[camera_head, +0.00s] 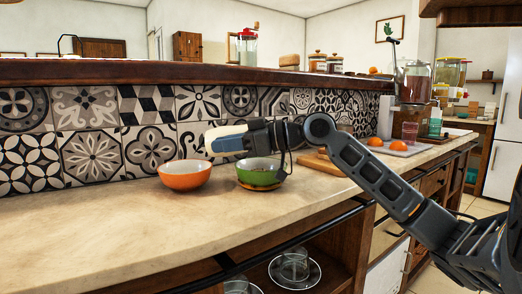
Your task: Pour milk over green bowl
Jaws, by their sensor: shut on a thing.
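The green bowl (252,184) stands upright on the counter, with a brownish content partly visible inside. My gripper (257,133) is above this bowl, reaching in from the right. It is shut on the milk (223,145), a white and blue container. The milk lies roughly on its side in the air, with its white end pointing left. That white end is above the gap between the green bowl and an orange bowl. No stream of milk shows. The fingers hide part of the container.
The orange bowl (185,182) stands just left of the green bowl. A wooden board (322,165) lies to the right, under my arm. Oranges (398,146) lie farther right near a glass (409,133). The tiled wall (90,150) rises behind. The front-left counter (110,235) is clear.

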